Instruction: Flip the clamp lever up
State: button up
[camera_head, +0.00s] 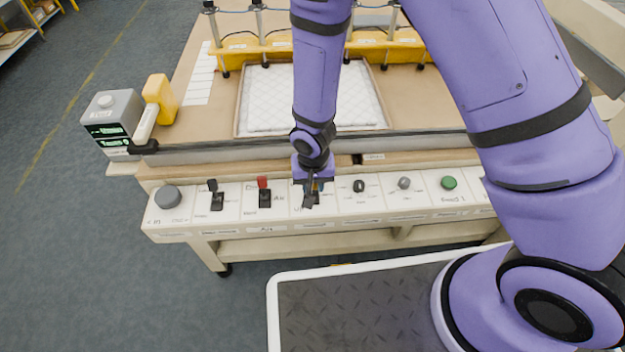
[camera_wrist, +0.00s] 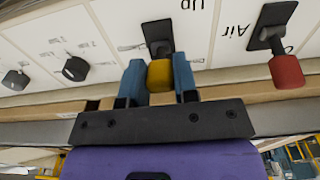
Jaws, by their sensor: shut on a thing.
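A lever with a yellow tip (camera_wrist: 160,76) and a black base plate stands on the white control panel (camera_head: 335,206), beside the printed word "Up". Its tip points toward the machine bed's edge, much like the neighbouring red lever. No readable label names it as the clamp. My gripper (camera_wrist: 158,86) is shut on the yellow tip, with one blue finger on each side. In the head view my gripper (camera_head: 313,184) reaches down to the panel and hides most of this lever; its dark base (camera_head: 311,200) shows below.
The red lever (camera_head: 263,184) by "Air" and a black lever (camera_head: 215,195) stand to the left in the head view. A black knob (camera_head: 359,186), a grey knob (camera_head: 404,183) and a green button (camera_head: 449,183) are to the right. White wadding (camera_head: 268,98) lies behind.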

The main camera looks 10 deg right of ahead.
jog(key=shift+s+f+t, duration=0.1)
jog(key=shift+s+t, duration=0.4)
jog(key=shift+t, duration=0.4)
jog(key=shift+s+f+t, duration=0.1)
jog(key=shift+s+t, duration=0.1)
jog(key=shift+t, duration=0.2)
jog(key=o, duration=0.9)
jog(key=v, duration=1.1)
jog(key=shift+a+f, duration=0.1)
